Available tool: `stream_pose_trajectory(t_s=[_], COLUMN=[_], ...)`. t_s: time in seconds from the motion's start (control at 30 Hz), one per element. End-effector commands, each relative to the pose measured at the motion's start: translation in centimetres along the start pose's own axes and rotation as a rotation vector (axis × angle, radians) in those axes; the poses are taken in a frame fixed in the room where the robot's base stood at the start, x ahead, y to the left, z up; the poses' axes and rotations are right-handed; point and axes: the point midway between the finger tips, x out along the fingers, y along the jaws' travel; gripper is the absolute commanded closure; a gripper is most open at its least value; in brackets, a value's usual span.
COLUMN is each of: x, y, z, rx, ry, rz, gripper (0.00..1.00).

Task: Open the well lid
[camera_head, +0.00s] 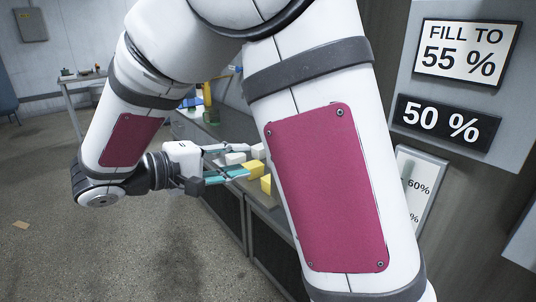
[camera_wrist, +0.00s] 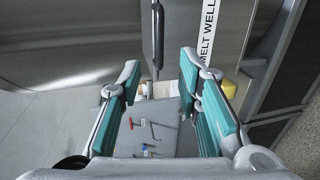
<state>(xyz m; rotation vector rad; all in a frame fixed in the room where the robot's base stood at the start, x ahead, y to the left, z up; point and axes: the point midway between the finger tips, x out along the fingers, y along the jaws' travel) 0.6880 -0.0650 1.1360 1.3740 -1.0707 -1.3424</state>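In the wrist view a white label reading MELT WELL (camera_wrist: 207,35) is on a grey metal face at the upper right. A dark upright bar, like a handle (camera_wrist: 158,35), hangs at the top centre, ahead of and between my fingertips and apart from them. I cannot tell where the well lid's edges are or whether it is open. My gripper (camera_wrist: 160,65) is open and empty, with teal pads spread to both sides. In the head view my gripper (camera_head: 240,161) points right, over or beside a counter; my own arm hides much of that area.
White and yellow blocks (camera_head: 255,169) sit on the counter near my gripper. A grey board with small tools (camera_wrist: 150,128) shows below my fingers. Signs read FILL TO 55 % (camera_head: 461,52) and 50 % (camera_head: 446,121). The floor (camera_head: 120,250) at left is mostly clear.

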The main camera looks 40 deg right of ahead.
Motion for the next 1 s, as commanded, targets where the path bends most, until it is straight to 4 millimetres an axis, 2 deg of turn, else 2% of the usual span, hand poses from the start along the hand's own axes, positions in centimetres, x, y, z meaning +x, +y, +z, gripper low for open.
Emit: stream_pose_trajectory(t_s=[0.17,0.7,0.83,1.0], x=[1.5,11.4,12.8,13.6], y=[0.1,0.1,0.1,0.1], z=[-0.1,0.0,0.0,-0.1], rx=[0.001,0.000,0.001,0.001], ry=[-0.001,-0.002,-0.001,0.001], rz=[0.007,0.003,0.004,0.004], gripper=[0.69,0.69,0.69,0.69])
